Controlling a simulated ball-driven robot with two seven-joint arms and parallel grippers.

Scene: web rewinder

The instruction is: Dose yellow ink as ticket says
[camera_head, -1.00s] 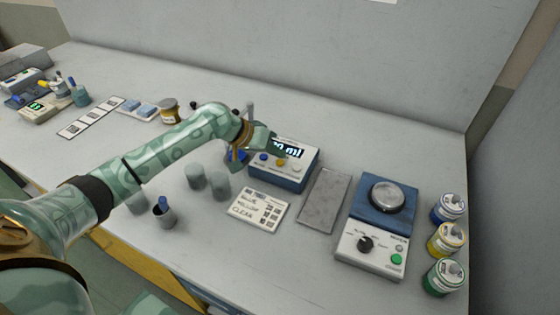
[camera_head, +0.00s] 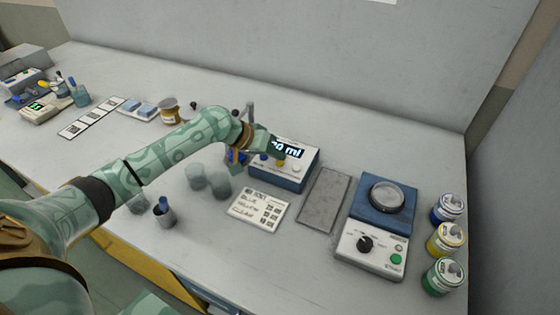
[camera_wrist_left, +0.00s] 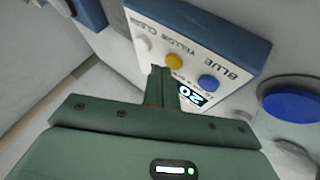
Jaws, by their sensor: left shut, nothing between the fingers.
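The dosing unit (camera_head: 286,179) is a blue box with a white sloped panel on the bench. Its lit display (camera_head: 290,148) ends in "0 ml" in the head view; my gripper hides the start. In the left wrist view (camera_wrist_left: 190,96) "20" shows upside down. The panel has a blue, a yellow (camera_wrist_left: 174,61) and a white button, labelled BLUE, YELLOW and CLEAR. My left gripper (camera_head: 277,153) is shut and empty, its tips (camera_wrist_left: 160,72) at the panel beside the yellow button. Contact cannot be told. A white card (camera_head: 258,210) lies in front, its writing too small to read surely.
Grey-green cups (camera_head: 219,186) and a dark cup (camera_head: 164,214) stand left of the card. A grey plate (camera_head: 325,199) and a blue-and-white device (camera_head: 371,247) with a round metal top lie right. Jars (camera_head: 446,239) line the bench's right edge.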

